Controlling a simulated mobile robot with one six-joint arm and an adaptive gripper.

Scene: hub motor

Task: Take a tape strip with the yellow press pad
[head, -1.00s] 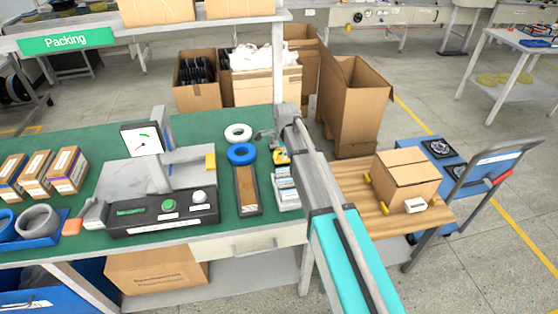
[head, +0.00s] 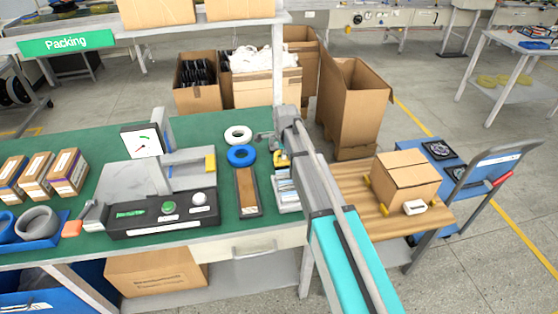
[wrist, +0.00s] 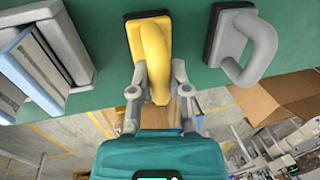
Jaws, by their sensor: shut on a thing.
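The yellow press pad (wrist: 151,47) has a dark base and a raised handle, and it stands on the green bench top. My gripper (wrist: 158,82) is shut on the yellow handle, one finger on each side. In the head view a bit of the yellow pad (head: 282,159) shows beside my arm, which hides most of my gripper. A holder with pale strips, seemingly the tape strips (wrist: 28,72), is left of the pad in the wrist view. It also shows in the head view (head: 286,189), partly behind my arm.
A grey handled pad (wrist: 243,38) stands right of the yellow one in the wrist view. A blue ring (head: 241,156), a white ring (head: 238,134) and a long tray (head: 247,191) lie left of my arm. A cart with a carton (head: 406,181) stands at right.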

